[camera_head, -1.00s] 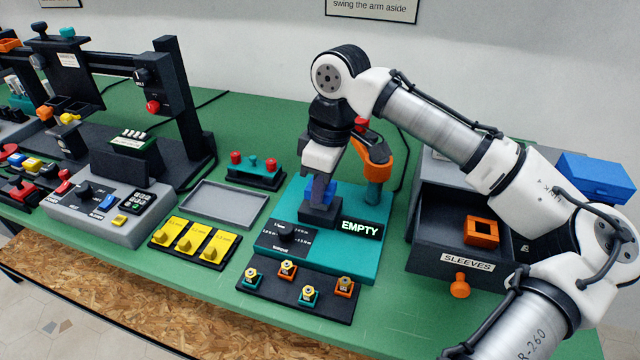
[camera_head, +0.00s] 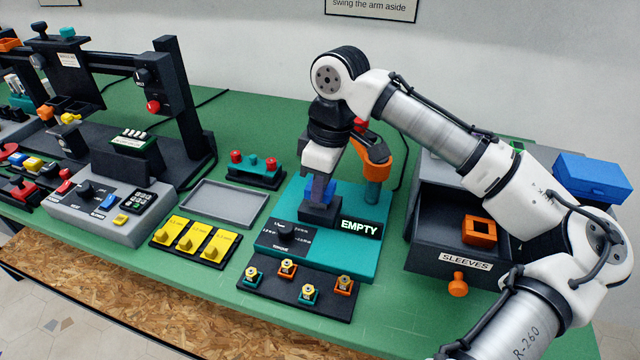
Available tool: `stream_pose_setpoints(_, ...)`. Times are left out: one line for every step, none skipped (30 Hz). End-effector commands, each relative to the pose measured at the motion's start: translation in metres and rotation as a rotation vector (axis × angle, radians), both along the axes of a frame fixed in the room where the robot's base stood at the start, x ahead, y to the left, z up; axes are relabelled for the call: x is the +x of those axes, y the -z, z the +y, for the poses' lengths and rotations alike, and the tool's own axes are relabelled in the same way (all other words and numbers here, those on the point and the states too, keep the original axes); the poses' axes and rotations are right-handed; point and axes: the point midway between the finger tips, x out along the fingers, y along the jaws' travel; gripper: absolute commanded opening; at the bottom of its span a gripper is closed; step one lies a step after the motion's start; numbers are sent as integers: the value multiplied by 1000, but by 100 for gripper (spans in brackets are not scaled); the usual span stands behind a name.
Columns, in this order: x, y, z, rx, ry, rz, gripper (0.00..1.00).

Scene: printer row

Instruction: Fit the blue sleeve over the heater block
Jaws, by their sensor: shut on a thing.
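My gripper (camera_head: 320,184) points down over the teal station (camera_head: 365,255) and is shut on the blue sleeve (camera_head: 321,189). Only part of the sleeve shows between the fingers. It is at the top of a dark block (camera_head: 320,211) on the station. I cannot tell whether the sleeve touches this block or is just above it. The heater block is not clearly visible; the gripper and sleeve cover that spot. A lit display (camera_head: 359,229) beside it reads EMPTY.
An open dark drawer (camera_head: 430,258) labelled SLEEVES holds an orange sleeve (camera_head: 479,231). A nozzle rack (camera_head: 268,289) lies in front. An empty grey tray (camera_head: 222,203) is at left.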

Motion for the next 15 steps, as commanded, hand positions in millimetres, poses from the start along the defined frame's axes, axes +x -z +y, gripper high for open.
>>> stream_pose_setpoints(0, 1, 0, 0, 0, 0, 0)
stream_pose_setpoints(0, 1, 0, 0, 0, 0, 0)
stream_pose_setpoints(0, 2, 0, 0, 0, 0, 0)
stream_pose_setpoints(0, 2, 0, 0, 0, 0, 0)
stream_pose_setpoints(0, 3, 0, 0, 0, 1, 0)
stream_pose_setpoints(0, 3, 0, 0, 0, 1, 0)
stream_pose_setpoints(0, 4, 0, 1, 0, 1, 0)
stream_pose_setpoints(0, 5, 0, 1, 0, 1, 0)
stream_pose_setpoints(0, 5, 0, 1, 0, 1, 0)
stream_pose_setpoints(0, 6, 0, 1, 0, 1, 0)
stream_pose_setpoints(0, 6, 0, 1, 0, 1, 0)
stream_pose_setpoints(0, 7, 0, 1, 0, 1, 0)
stream_pose_setpoints(0, 8, 0, 1, 0, 1, 0)
stream_pose_setpoints(0, 8, 0, 1, 0, 1, 0)
stream_pose_setpoints(0, 9, 0, 1, 0, 0, 0)
